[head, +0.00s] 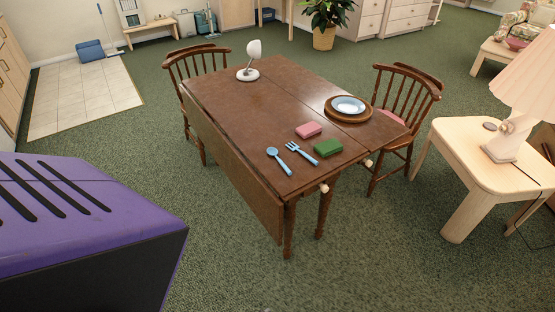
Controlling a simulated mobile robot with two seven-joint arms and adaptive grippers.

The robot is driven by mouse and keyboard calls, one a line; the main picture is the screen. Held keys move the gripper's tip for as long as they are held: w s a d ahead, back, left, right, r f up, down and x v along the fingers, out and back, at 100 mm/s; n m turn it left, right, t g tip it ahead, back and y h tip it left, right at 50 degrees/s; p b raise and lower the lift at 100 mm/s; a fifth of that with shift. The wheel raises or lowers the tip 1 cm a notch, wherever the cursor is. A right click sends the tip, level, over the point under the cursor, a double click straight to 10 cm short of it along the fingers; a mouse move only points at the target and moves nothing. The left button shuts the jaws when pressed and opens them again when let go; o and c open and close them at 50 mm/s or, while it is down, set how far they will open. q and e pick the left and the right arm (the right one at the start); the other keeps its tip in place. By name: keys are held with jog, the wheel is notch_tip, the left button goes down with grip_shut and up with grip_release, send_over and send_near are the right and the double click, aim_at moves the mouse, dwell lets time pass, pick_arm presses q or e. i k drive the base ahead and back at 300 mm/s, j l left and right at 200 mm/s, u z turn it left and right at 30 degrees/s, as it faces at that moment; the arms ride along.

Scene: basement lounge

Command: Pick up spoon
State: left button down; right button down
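A light blue spoon (279,160) lies flat near the front left corner of the brown wooden table (245,110). Its round bowl points to the back left and its handle points toward the front edge. A blue fork (301,153) lies just to the right of the spoon, apart from it. Nothing covers the spoon. Neither of my grippers is in the head view.
A green block (328,147), a pink block (308,130) and a plate (348,105) on a round wooden board share the table. A white lamp (249,62) stands at its back. Chairs (405,95) flank it. Green carpet (225,265) is clear in front.

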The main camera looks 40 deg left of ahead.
aim_at(272, 151)
jog(key=i+u, duration=0.15)
jog(key=u, duration=0.75)
jog(key=i+l+u, duration=0.5)
jog(key=l+u, duration=0.3)
